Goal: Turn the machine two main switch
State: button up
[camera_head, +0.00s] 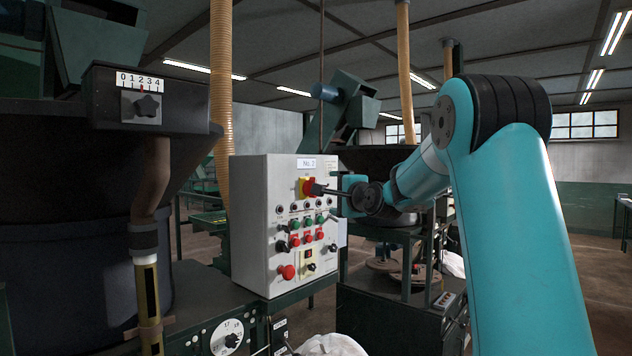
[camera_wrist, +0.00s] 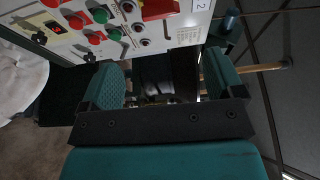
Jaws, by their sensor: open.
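The machine two main switch (camera_head: 307,187) is a red knob on a yellow plate, near the top of a light grey control box (camera_head: 251,225) labelled No.2. In the wrist view, the red and yellow switch (camera_wrist: 160,9) is partly cut off by the top edge. My gripper (camera_head: 333,190) is just right of the switch in the head view, close in front of the panel. In the wrist view, my gripper (camera_wrist: 165,75) has its two teal padded fingers wide apart, with nothing held between them. The switch shows beyond the fingertips; exact contact is hard to tell.
Below the switch are several green and red buttons, black knobs and a red emergency button (camera_head: 287,272). A dark hopper (camera_head: 90,190) with a numbered dial stands left. A ribbed hose (camera_head: 221,100) hangs behind the box. A dark machine stand (camera_head: 385,310) is right of the box.

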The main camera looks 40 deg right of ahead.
jog(key=p+x, duration=0.6)
jog(key=x, duration=0.6)
jog(key=shift+w, duration=0.2)
jog(key=shift+c, duration=0.2)
jog(key=shift+f, duration=0.1)
jog(key=c, duration=0.9)
